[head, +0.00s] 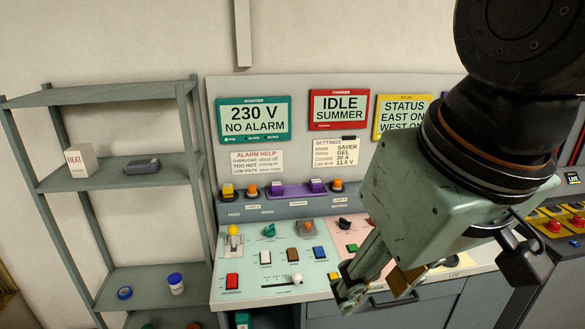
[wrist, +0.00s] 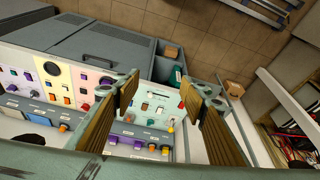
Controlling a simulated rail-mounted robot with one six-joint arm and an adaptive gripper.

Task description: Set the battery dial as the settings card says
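The settings card (head: 336,152) hangs on the back wall of the console in the head view; it reads SAVER, GEL, 30 A and 11.0 V. A black dial (head: 345,223) sits on the pink panel (head: 352,237), left of my arm; its label and pointer setting are too small to read. I cannot confirm that it is the battery dial. My gripper (head: 376,288) is open and empty above the console's front, in front of and right of the black dial, hiding part of the pink panel. In the wrist view my gripper (wrist: 168,105) has its fingers wide apart.
The pale green panel (head: 255,262) carries a green knob (head: 268,230), a yellow-tipped lever (head: 233,232), several rockers and a white slider knob (head: 296,279). Coloured switches (head: 317,187) line the ledge behind. A grey shelf unit (head: 115,175) stands at left.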

